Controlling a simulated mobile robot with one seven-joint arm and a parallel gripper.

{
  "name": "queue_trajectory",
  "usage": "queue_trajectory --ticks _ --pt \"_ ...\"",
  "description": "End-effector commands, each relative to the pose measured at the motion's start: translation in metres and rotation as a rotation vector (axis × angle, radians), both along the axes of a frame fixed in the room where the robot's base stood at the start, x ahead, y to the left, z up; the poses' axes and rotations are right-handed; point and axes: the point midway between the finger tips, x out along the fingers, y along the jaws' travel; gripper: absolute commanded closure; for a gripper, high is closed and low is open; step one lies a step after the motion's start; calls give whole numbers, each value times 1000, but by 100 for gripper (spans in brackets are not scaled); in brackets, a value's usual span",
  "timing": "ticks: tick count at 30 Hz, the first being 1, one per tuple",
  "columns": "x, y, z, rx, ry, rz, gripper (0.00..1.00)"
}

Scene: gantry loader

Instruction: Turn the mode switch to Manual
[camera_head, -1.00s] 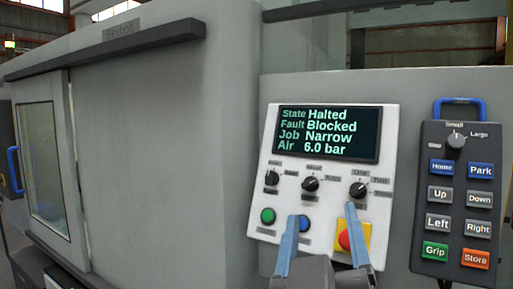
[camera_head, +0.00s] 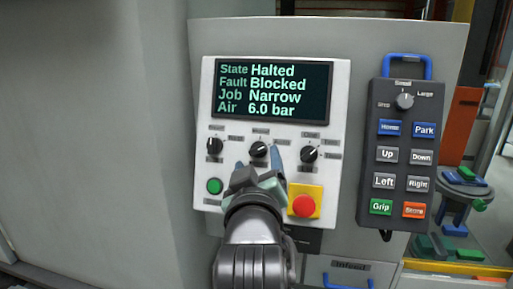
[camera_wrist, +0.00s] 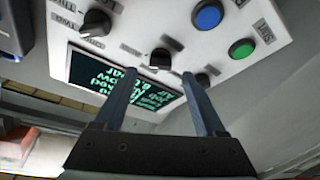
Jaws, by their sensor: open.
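The white control panel (camera_head: 340,80) carries three black rotary knobs in a row under its screen. The middle knob (camera_head: 258,149) has a small label above it, which seems to read Manual, and another to its right. Its pale mark seems to point right. My gripper (camera_head: 257,156) is open at the middle knob, one finger to each side in the picture. In the wrist view, which is upside down, the knob (camera_wrist: 160,58) lies just beyond the gap between the fingertips, apparently untouched. My wrist hides the blue button in the head view.
The left knob (camera_head: 214,146) and right knob (camera_head: 309,153) sit close by. Below are a green button (camera_head: 214,186) and a red emergency stop (camera_head: 303,206) on yellow. The screen (camera_head: 273,90) reads Halted, Blocked, Narrow, 6.0 bar. A dark pendant (camera_head: 402,155) hangs at the right.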

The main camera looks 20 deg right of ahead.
Motion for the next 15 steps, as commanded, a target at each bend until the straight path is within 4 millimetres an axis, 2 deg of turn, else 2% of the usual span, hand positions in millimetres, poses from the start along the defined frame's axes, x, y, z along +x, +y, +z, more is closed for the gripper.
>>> queue_trajectory --ticks 6,15 --pt "24 -11 1 1 0 0 28" --pt "32 -14 0 0 -2 0 28"
